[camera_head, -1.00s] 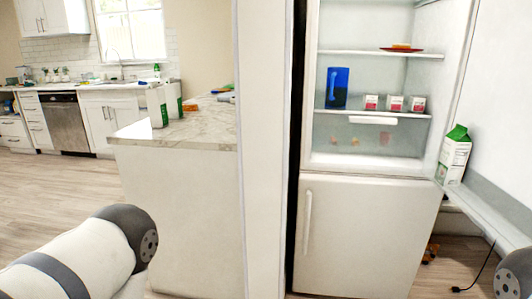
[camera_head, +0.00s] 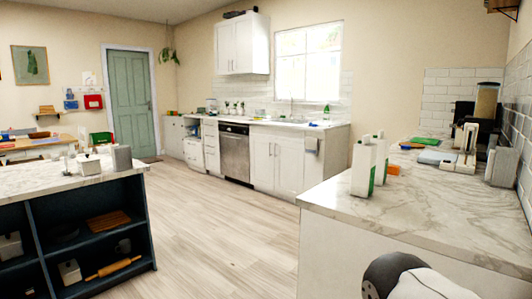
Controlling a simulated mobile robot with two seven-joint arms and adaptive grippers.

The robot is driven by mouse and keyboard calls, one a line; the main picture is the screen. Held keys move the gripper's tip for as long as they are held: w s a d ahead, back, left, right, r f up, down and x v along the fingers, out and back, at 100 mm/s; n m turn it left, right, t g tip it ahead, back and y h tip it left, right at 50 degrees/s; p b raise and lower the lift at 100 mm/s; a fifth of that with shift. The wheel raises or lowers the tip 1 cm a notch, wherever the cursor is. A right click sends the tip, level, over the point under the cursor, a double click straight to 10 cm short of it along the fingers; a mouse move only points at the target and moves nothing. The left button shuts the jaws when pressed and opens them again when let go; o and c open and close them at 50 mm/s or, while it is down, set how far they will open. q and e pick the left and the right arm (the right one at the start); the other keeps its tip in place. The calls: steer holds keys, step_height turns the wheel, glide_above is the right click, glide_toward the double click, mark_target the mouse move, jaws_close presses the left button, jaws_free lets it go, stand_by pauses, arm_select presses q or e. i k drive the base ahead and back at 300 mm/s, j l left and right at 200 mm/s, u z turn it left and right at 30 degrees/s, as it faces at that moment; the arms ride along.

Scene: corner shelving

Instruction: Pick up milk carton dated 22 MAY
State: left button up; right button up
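Two tall white cartons with green parts stand upright side by side on the marble counter at the right. The nearer carton (camera_head: 363,168) partly covers the farther carton (camera_head: 380,158). No date can be read on either one. A white and dark part of my arm shows at the bottom right, below the counter's front edge. Neither of my grippers shows, so I cannot see their fingers.
The marble counter (camera_head: 440,212) also holds an orange item (camera_head: 393,169), a coffee machine (camera_head: 467,140) and a toaster (camera_head: 501,166). A dark island with open shelves (camera_head: 142,232) stands at left. The wooden floor (camera_head: 225,225) between them is clear.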

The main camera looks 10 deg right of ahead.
mark_target(383, 143)
steer(key=i+j+u, duration=0.1)
steer(key=i+j, duration=0.15)
steer(key=i, duration=0.25)
steer(key=i+j, duration=0.2)
steer(key=i, duration=0.25)
steer(key=i+j+u, duration=0.15)
steer(key=i, duration=0.35)
steer(key=i+j, duration=0.2)
steer(key=i, duration=0.3)
steer(key=i+z, duration=0.2)
steer(key=z, duration=0.25)
steer(key=i+z, duration=0.25)
steer(key=z, duration=0.2)
steer(key=i+j+z, duration=0.1)
steer(key=z, duration=0.35)
steer(key=i+j+z, duration=0.2)
steer(key=z, duration=0.25)
steer(key=i+j+z, duration=0.25)
steer(key=z, duration=0.25)
